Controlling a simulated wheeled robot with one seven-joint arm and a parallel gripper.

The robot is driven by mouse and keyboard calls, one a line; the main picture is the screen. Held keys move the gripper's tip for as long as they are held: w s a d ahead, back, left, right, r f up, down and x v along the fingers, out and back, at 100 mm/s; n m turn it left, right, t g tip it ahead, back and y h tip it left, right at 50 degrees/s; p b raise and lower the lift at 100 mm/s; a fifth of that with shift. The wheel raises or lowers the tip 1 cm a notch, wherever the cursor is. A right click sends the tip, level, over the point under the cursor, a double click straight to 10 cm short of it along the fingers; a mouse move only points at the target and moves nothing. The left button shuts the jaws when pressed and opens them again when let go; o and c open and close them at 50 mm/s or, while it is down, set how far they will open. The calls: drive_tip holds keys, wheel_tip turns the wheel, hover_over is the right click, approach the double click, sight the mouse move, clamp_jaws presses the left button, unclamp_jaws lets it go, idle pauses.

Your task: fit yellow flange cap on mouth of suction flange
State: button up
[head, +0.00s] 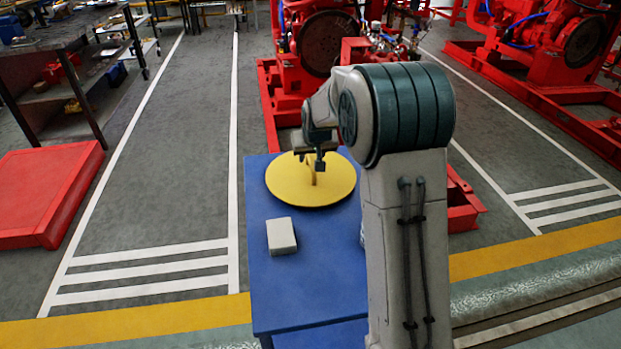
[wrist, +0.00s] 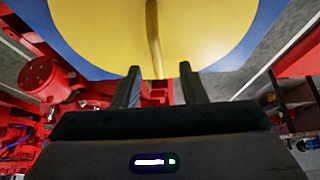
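The yellow flange cap (head: 285,187) is a round disc with a raised bar handle, lying on the blue table (head: 300,290). My gripper (head: 317,168) is over the cap near its handle. In the wrist view the cap (wrist: 110,35) fills the top, with its handle (wrist: 153,40) upright in the picture. My two dark fingertips (wrist: 160,70) are spread, with the handle's lower end lying between their lines and a gap on each side. A red round flange-like part (wrist: 47,77) shows at left in the wrist view; I cannot tell if it is the suction flange.
A small white block (head: 281,236) lies on the table in front of the cap. The red pumpset (head: 320,45) stands behind the table, and another (head: 550,45) at the back right. A red platform (head: 45,195) and workbench (head: 70,70) are left. Floor between is clear.

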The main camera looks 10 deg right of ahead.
sight(311, 162)
drive_tip(key=shift+d+b+x, duration=0.2)
drive_tip(key=shift+b+x, duration=0.1)
drive_tip(key=shift+x, duration=2.8)
clamp_jaws()
